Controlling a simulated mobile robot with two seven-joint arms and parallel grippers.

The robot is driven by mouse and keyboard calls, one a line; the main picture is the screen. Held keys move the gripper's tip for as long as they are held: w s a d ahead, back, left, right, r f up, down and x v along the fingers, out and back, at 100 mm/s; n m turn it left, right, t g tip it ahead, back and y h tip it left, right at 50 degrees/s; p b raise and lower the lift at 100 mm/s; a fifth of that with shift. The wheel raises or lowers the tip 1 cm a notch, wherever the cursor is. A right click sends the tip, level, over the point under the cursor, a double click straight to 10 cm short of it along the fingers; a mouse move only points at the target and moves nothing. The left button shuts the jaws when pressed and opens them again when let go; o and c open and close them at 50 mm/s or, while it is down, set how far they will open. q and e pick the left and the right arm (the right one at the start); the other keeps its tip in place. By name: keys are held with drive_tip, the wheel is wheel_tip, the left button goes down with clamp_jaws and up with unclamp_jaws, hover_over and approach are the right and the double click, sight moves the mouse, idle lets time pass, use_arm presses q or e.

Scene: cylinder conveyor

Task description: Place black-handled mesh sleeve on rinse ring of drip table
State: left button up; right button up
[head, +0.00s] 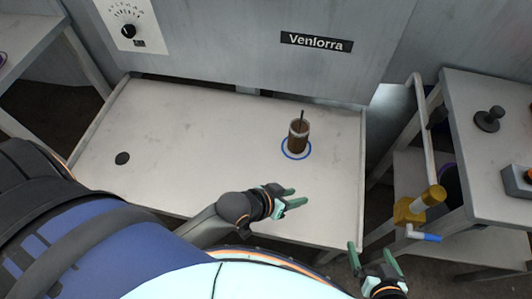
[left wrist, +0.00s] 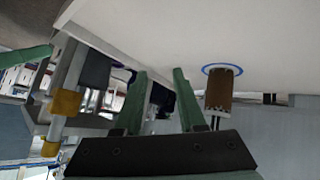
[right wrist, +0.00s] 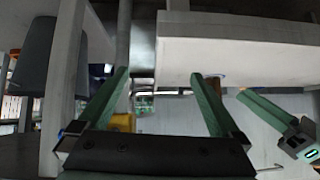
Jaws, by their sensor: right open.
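The mesh sleeve (head: 298,137) is a brown cylinder with a pale band near its top and a thin black handle (head: 303,116) sticking up. It stands upright inside the blue rinse ring (head: 296,157) on the pale drip table (head: 210,140). The left wrist view also shows the sleeve (left wrist: 218,95) against the ring (left wrist: 238,69). My left gripper (head: 293,198) is open and empty, in front of the sleeve and apart from it. My right gripper (head: 375,257) is open and empty, off the table's front right corner.
A black disc (head: 122,158) lies at the table's left. A grey wall with a dial panel (head: 128,25) and a "Venlorra" sign (head: 316,42) stands behind. At right are a railing with a yellow fitting (head: 418,205) and a side table (head: 490,160) with a black knob.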

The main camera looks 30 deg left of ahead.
use_arm(q)
drive_tip(key=shift+m+t+y, duration=0.4)
drive_tip(key=shift+t+y, duration=0.1)
drive_tip(key=shift+y, duration=0.3)
drive_tip(key=s+a, duration=0.2)
drive_tip(key=s+a+f, duration=0.1)
drive_tip(key=s+a, duration=0.1)
drive_tip(key=a, duration=0.1)
drive_tip(key=shift+s+a+f, duration=0.1)
drive_tip(key=shift+s+a, duration=0.05)
drive_tip(key=shift+a, duration=0.15)
